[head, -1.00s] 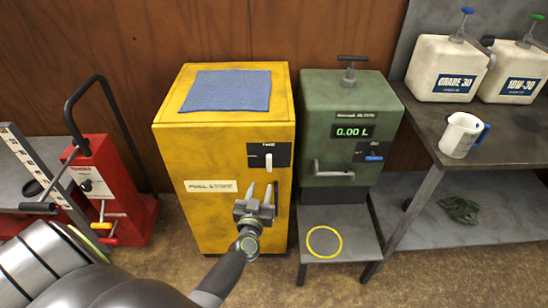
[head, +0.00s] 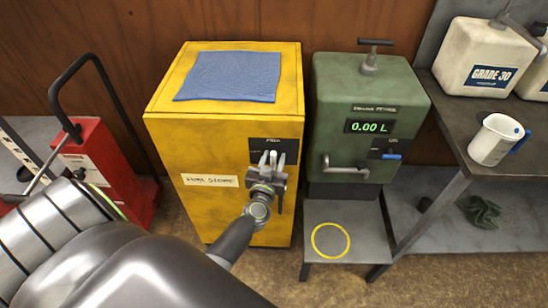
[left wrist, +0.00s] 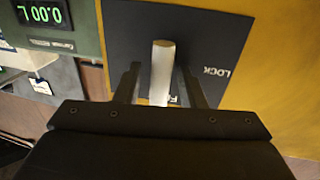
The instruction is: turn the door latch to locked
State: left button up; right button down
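The yellow fuel-store cabinet (head: 225,130) has a black latch plate (head: 289,145) near the top right of its door. The latch, a pale bar (left wrist: 162,72), stands upright in line with the partly hidden label starting with F; LOCK is printed to one side on the plate (left wrist: 215,40). My left gripper (head: 271,158) is at the plate, its fingers on either side of the latch. In the left wrist view the fingers (left wrist: 160,80) are open, with a gap between each and the bar. In the head view the fingers mostly hide the latch. My right gripper is not in view.
A blue cloth (head: 229,76) lies on the cabinet top. A green petrol dispenser (head: 365,110) reading 0.00 L stands close on the right. A red lift (head: 100,160) stands at the left. A workbench (head: 450,110) at the right holds canisters and a jug (head: 495,140).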

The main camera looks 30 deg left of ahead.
pick_arm(q)
jog(key=shift+c, duration=1.1)
jog(key=shift+s, duration=0.1)
jog(key=c, duration=0.6)
jog(key=shift+o, duration=0.2)
